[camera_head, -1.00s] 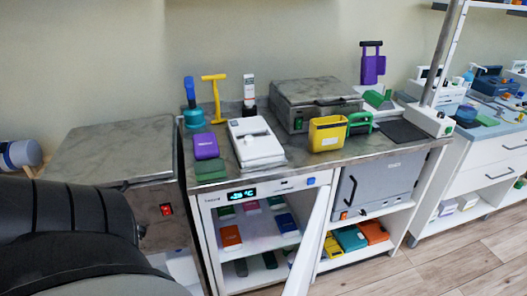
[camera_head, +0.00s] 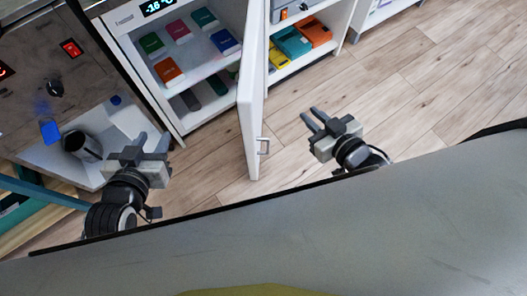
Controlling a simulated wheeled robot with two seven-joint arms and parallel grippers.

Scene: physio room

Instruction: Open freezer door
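The freezer (camera_head: 176,116) stands at the upper middle with a lit display reading about -16 °C. Its white door (camera_head: 250,110) is swung wide open, edge towards me, with a small metal handle (camera_head: 264,146) near its lower end. Coloured packs lie on the shelves inside. My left gripper (camera_head: 152,141) is left of the door, fingers apart and empty. My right gripper (camera_head: 310,118) is right of the door, fingers apart and empty, and clear of the handle.
An open shelf right of the door holds a teal box (camera_head: 291,42) and an orange box (camera_head: 315,31). On the left, a unit with a red switch (camera_head: 71,47) stands above a white shelf with a dark cylinder (camera_head: 82,146). Wooden floor (camera_head: 410,95) is clear at right.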

